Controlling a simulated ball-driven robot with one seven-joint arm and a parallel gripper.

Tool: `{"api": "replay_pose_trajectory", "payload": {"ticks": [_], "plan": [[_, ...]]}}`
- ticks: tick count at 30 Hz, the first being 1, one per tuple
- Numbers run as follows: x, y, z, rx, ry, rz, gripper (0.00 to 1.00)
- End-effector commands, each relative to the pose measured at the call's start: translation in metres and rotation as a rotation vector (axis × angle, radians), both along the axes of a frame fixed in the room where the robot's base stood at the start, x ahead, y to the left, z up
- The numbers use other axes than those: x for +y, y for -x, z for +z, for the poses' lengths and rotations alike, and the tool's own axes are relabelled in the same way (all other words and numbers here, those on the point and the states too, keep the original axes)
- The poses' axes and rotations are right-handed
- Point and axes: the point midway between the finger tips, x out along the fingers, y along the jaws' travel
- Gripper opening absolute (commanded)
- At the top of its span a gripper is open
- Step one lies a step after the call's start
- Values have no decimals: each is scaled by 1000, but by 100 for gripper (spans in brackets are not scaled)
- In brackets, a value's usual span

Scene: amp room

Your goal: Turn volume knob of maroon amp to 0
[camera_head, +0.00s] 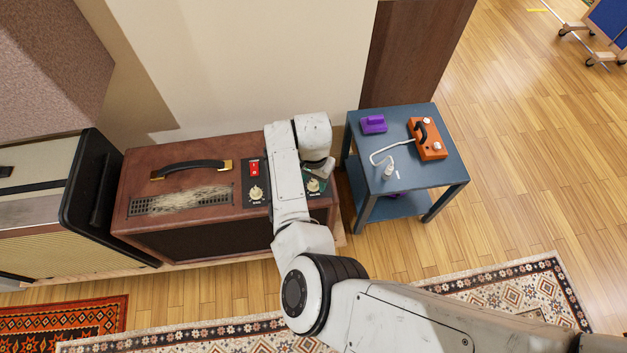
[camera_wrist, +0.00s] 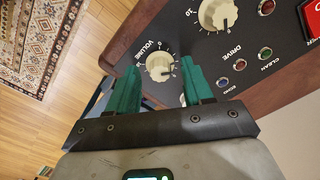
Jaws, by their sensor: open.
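The maroon amp (camera_head: 225,240) stands against the wall with its control panel on the right part of its top. Its cream volume knob (camera_wrist: 159,66), labelled VOLUME, shows in the wrist view, and a knob at the panel's right end (camera_head: 313,186) shows in the head view. The volume knob's dark pointer mark faces the lower right of the wrist picture; its scale is too small to read surely. My gripper (camera_wrist: 159,68) is open, its teal fingers on either side of the volume knob in the picture. I cannot tell whether the fingertips reach down around it.
The drive knob (camera_wrist: 218,12), small jewel lights and the red power switch (camera_head: 254,169) sit nearby on the panel. A blue side table (camera_head: 430,183) with an orange pedal (camera_head: 430,147) stands right of the amp. Another amp (camera_head: 85,190) is at left.

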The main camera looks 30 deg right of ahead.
Motion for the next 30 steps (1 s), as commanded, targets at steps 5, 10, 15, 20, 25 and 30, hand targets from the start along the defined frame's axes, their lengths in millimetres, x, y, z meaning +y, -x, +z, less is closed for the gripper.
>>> {"api": "replay_pose_trajectory", "payload": {"ticks": [5, 10, 15, 20, 25, 30], "plan": [[0, 0, -7, -1, -1, -1, 51], [0, 0, -7, -1, -1, 0, 51], [0, 0, -7, -1, -1, 0, 40], [0, 0, -7, -1, -1, 0, 25], [0, 0, -7, -1, -1, 0, 8], [0, 0, -7, -2, 0, 0, 0]]}}
